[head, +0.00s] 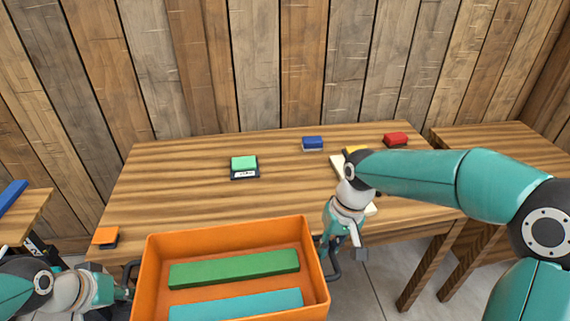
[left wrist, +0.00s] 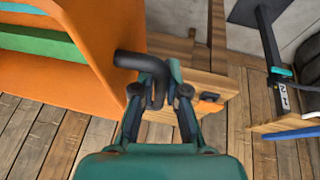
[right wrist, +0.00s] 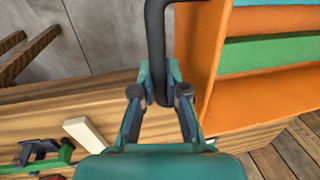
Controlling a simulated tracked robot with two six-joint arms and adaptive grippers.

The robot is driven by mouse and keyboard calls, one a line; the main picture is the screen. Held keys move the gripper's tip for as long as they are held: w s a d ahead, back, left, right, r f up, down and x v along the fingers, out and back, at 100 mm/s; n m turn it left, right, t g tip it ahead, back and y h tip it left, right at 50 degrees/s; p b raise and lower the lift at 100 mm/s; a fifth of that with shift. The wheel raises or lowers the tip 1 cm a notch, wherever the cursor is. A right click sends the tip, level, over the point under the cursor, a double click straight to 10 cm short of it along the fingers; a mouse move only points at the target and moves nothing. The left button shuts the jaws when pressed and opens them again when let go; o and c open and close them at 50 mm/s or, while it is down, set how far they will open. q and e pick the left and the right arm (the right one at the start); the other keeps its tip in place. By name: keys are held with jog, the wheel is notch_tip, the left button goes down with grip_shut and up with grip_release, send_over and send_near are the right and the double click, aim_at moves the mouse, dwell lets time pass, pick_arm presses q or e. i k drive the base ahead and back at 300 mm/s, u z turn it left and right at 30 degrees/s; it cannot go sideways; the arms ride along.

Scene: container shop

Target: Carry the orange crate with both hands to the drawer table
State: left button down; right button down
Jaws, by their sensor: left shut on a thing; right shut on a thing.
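The orange crate (head: 227,242) is at the bottom middle of the head view, at the near edge of the wooden table. A green bar (head: 235,269) and a teal bar (head: 237,305) lie inside it. My left gripper (head: 127,294) is shut on the black handle on the crate's left side; the left wrist view shows this handle (left wrist: 133,60) between the fingers. My right gripper (head: 330,247) is shut on the right handle, which also shows in the right wrist view (right wrist: 155,40). The crate looks roughly level. Its underside is hidden, and I see no drawers in the tables.
The wooden table (head: 190,190) carries a green-and-black box (head: 244,167), a blue box (head: 312,143), a red box (head: 396,139) and an orange-and-black box (head: 106,237). My right arm partly covers a cream item. Another table (head: 500,140) stands at right. The table's middle has free room.

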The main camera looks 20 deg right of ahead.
aim_at(224, 208)
jog(key=u, duration=0.05)
jog(key=i, duration=0.95)
jog(key=z, duration=0.1)
